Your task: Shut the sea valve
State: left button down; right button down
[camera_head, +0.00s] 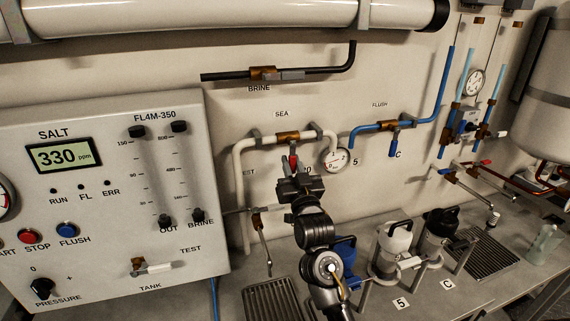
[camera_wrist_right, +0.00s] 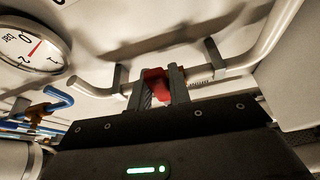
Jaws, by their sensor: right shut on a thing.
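The sea valve is a brass body (camera_head: 288,137) in the white pipe under the SEA label. Its red handle (camera_head: 293,161) points down from the body, roughly across the pipe. My right gripper (camera_head: 292,174) reaches up from below and is shut on the red handle. In the right wrist view the red handle (camera_wrist_right: 155,84) sits between the two dark fingers of my right gripper (camera_wrist_right: 160,92), and part of it is hidden by them. My left gripper is not in view.
A round gauge (camera_head: 336,158) sits just right of the handle. The blue FLUSH valve (camera_head: 388,126) is further right. A test valve (camera_head: 257,220) hangs at lower left. Filter housings (camera_head: 393,245) stand on the bench below. The SALT panel (camera_head: 110,190) fills the left.

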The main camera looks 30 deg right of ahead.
jog(key=shift+a, duration=0.2)
jog(key=c, duration=1.7)
grip_release()
jog(key=o, duration=0.4)
jog(key=shift+a, duration=0.15)
jog(key=shift+s+f, duration=0.25)
jog(key=b+v, duration=0.3)
jog(key=v, duration=0.7)
jog(key=shift+s, duration=0.1)
